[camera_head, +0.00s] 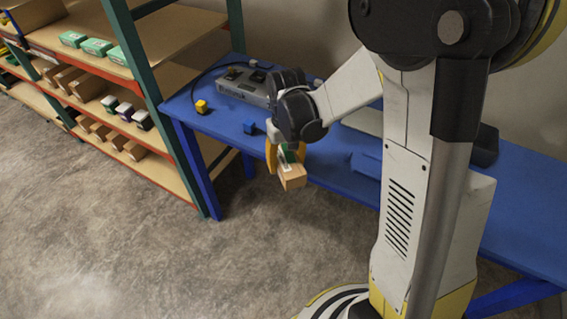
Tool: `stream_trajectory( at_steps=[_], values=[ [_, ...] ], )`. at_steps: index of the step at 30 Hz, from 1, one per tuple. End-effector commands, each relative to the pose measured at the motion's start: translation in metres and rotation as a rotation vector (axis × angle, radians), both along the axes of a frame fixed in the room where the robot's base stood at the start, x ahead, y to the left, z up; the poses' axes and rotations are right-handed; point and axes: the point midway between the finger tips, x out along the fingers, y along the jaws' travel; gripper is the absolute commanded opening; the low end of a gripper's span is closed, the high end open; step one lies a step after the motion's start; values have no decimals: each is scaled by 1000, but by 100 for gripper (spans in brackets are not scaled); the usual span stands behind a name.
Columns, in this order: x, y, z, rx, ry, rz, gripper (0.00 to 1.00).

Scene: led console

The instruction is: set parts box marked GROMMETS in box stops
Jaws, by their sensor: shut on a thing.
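My gripper (283,154) is shut on a small brown parts box (292,178) with a green and white patch on its top. The box hangs tilted in the air in front of the front edge of the blue table (340,180). Any lettering on it is too small to read, so I cannot tell whether it says GROMMETS. I cannot make out the box stops for certain; my arm hides part of the table.
A grey console (243,88) with a cable stands at the table's back left. A yellow block (201,107) and a blue block (250,127) lie near it. Left is a shelf rack with a green post (150,85), holding several boxes. The floor in front is clear.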

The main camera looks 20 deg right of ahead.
Motion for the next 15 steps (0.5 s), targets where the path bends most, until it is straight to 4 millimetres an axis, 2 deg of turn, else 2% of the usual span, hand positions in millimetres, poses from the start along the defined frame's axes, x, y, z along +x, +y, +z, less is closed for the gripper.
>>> stream_trajectory(
  at_steps=[8,15],
  values=[
    [-1,-29,21,0,0,66,14],
    [-6,-72,52,1,0,176,14]
  ],
)
